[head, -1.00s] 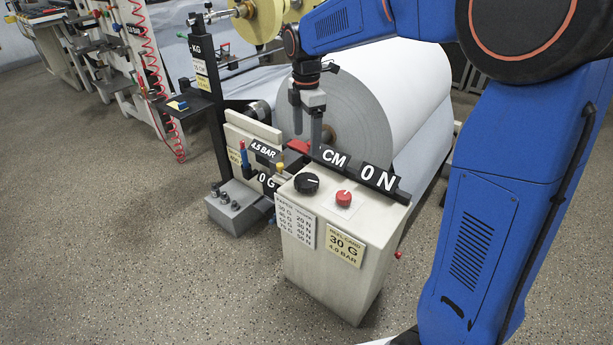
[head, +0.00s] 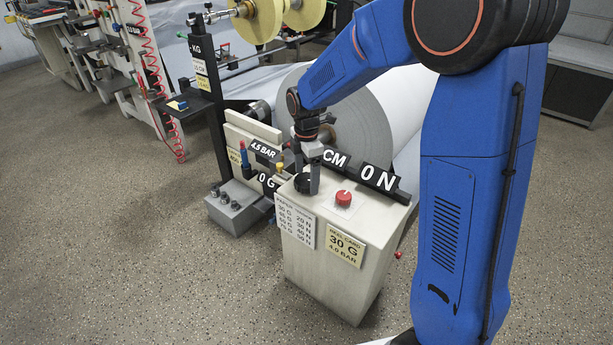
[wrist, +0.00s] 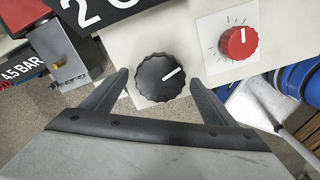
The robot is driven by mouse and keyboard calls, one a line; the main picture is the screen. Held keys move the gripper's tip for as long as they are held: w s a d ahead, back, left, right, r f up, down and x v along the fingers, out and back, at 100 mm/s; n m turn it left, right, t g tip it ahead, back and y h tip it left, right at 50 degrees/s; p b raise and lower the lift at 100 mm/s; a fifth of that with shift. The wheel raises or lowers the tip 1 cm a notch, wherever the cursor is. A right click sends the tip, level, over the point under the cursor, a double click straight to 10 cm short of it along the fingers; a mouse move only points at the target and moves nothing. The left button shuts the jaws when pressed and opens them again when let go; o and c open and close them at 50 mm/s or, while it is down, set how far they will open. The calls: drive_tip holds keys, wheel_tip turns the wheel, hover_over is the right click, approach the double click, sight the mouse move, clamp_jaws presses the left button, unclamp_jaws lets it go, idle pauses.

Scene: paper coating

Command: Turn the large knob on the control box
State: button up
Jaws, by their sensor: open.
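A black display bar (head: 376,180) reading "CM 0 N" stands behind the knobs. A "4.5 BAR" sign (head: 264,150) and a blue-handled part (head: 245,158) are to the left. A big paper roll (head: 365,115) stands behind. The floor in front is clear.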

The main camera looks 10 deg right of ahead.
sight(306, 179)
drive_tip(key=shift+f, duration=0.15)
drive_tip(key=shift+c, duration=0.3)
drive_tip(key=c, duration=1)
drive_tip(key=shift+m, duration=2)
drive_tip(key=o, duration=1.1)
drive_tip(key=shift+c, duration=0.2)
wheel_tip(306, 179, up, 18)
drive_tip(key=shift+f, duration=0.25)
